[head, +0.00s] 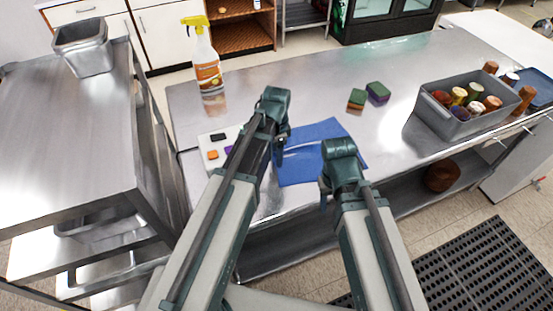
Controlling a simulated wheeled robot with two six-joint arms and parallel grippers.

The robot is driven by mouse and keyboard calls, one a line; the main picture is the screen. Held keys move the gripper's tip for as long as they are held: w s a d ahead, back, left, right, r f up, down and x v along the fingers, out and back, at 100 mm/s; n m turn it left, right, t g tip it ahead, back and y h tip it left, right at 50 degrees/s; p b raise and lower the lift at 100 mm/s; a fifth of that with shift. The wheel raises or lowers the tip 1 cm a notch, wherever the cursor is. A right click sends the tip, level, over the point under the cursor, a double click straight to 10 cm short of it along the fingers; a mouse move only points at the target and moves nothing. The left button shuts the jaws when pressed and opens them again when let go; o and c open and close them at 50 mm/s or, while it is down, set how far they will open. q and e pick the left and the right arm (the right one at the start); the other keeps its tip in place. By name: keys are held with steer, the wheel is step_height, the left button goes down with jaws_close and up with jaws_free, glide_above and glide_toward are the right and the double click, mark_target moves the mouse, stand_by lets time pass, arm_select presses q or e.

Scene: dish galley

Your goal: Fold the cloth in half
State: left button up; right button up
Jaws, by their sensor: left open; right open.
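A blue cloth (300,161) lies flat on the steel table, with a line running across its middle. My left gripper (281,139) is at the cloth's left edge, and its fingers are mostly hidden by the wrist. My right gripper (325,190) is at the cloth's near right part and covers some of it. Both grippers are open. I cannot tell whether either one touches the cloth.
A white board with small coloured pieces (211,140) lies left of the cloth, partly behind my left arm. A spray bottle (206,65) stands at the back left. Two sponges (377,92) and a grey bin of jars (440,119) are to the right. The steel table (300,95) is clear behind the cloth.

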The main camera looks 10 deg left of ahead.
arm_select(q)
jaws_close()
stand_by(0.3)
stand_by(0.3)
